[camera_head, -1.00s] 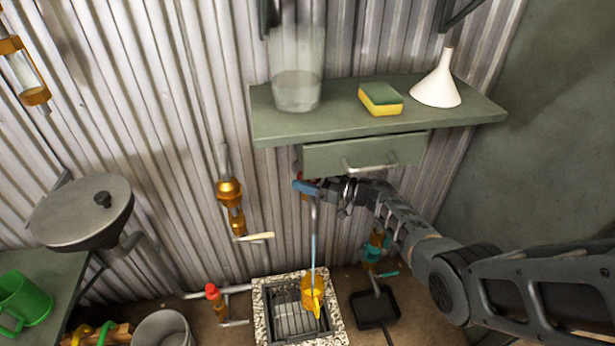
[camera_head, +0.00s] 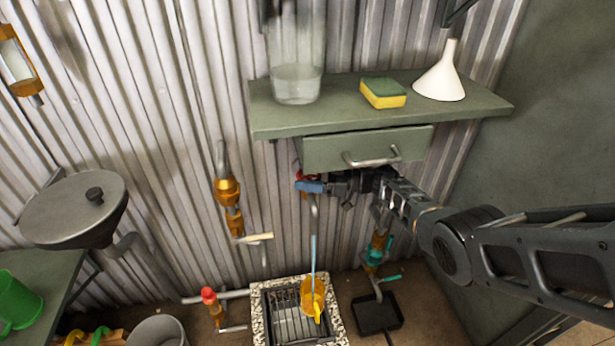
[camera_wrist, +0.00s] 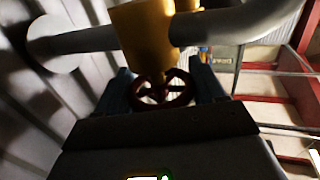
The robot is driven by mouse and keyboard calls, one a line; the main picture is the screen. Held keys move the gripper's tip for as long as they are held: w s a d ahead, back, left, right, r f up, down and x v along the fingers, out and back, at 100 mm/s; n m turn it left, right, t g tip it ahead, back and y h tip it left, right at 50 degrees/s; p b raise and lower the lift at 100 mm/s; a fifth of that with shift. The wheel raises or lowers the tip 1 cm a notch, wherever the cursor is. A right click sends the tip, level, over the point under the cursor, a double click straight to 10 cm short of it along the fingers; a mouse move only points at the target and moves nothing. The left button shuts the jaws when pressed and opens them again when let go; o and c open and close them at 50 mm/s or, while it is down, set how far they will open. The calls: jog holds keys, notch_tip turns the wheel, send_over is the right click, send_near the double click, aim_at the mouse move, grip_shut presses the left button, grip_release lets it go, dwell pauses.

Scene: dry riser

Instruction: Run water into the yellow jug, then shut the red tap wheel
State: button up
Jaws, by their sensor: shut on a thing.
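The red tap wheel (camera_wrist: 187,96) sits between my gripper's blue fingers in the wrist view, below the brass tap body (camera_wrist: 145,38). My gripper (camera_head: 309,184) is shut on the wheel under the drawer; only a bit of red (camera_head: 299,174) shows beside it in the head view. A grey spout (camera_head: 313,206) hangs below the tap. A thin blue stream of water (camera_head: 313,256) falls from it toward the yellow jug (camera_head: 311,293). The jug stands upright on the floor drain's grate; its water level cannot be made out.
A drawer (camera_head: 330,153) and a shelf (camera_head: 350,116) with a glass cylinder, sponge (camera_head: 383,93) and white funnel (camera_head: 441,76) are just above my gripper. Other taps hang left (camera_head: 228,192) and right (camera_head: 375,250). A black tray (camera_head: 378,313) lies right of the drain.

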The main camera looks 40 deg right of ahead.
jog(key=o, duration=0.9)
jog(key=shift+s+f, duration=0.1)
jog(key=shift+f, duration=0.25)
jog(key=shift+o, duration=0.7)
jog(key=shift+r, duration=0.15)
jog(key=v, duration=0.7)
jog(key=shift+s+d, duration=0.2)
jog(key=shift+s, duration=0.1)
